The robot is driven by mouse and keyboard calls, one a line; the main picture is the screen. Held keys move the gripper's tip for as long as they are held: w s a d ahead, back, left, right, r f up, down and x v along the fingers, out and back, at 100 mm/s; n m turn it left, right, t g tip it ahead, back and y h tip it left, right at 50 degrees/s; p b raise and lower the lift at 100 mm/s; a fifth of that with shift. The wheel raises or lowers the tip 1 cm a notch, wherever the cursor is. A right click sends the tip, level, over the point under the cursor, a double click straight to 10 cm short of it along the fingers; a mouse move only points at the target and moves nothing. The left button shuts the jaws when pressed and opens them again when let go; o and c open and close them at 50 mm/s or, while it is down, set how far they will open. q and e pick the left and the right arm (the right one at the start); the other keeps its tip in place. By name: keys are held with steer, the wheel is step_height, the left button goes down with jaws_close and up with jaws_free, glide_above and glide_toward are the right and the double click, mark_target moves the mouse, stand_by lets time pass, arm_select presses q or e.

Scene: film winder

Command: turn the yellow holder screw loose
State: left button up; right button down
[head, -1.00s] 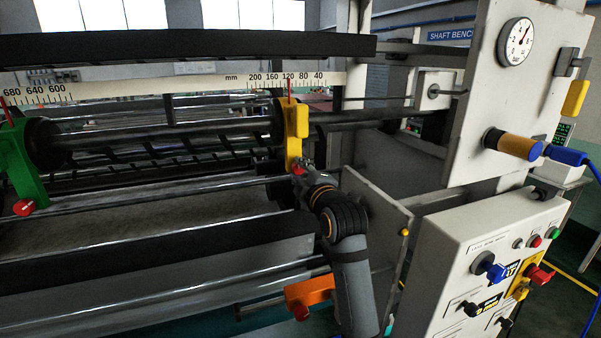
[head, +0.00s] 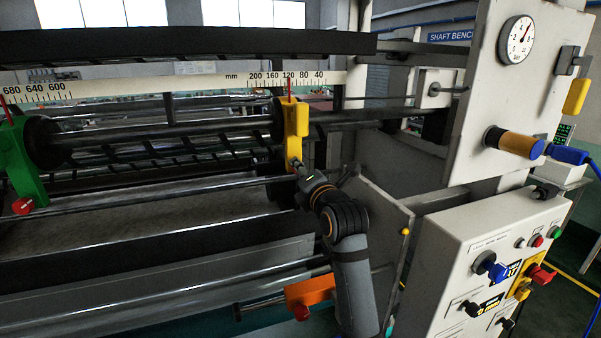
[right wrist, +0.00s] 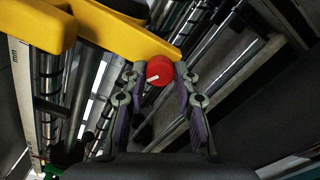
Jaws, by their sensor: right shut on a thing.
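The yellow holder (head: 296,124) hangs on the shaft below the ruler in the head view. It also shows at the upper left of the right wrist view (right wrist: 120,32). Its red screw (right wrist: 159,69), a round knob with a white mark, sits at the holder's lower end. My right gripper (right wrist: 160,75) is shut on the screw, one finger on each side. In the head view the right gripper (head: 298,168) is at the holder's foot and hides the screw. My left gripper is in neither view.
A green holder (head: 25,165) with a red screw (head: 22,205) stands at the far left. An orange holder (head: 310,290) is below, beside my right arm. A grey side plate (head: 380,225) and the white control box (head: 490,270) stand to the right.

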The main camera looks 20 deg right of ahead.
steer(key=shift+f+n, duration=0.25)
steer(key=shift+n, duration=0.35)
steer(key=c, duration=1.3)
jaws_free()
steer(key=shift+c, duration=0.2)
steer(key=o, duration=0.3)
steer(key=shift+r, duration=0.15)
steer(key=shift+s, duration=0.1)
steer(key=s, duration=0.7)
steer(key=shift+s+d, duration=0.1)
steer(key=shift+s, duration=0.15)
steer(key=shift+w, duration=0.15)
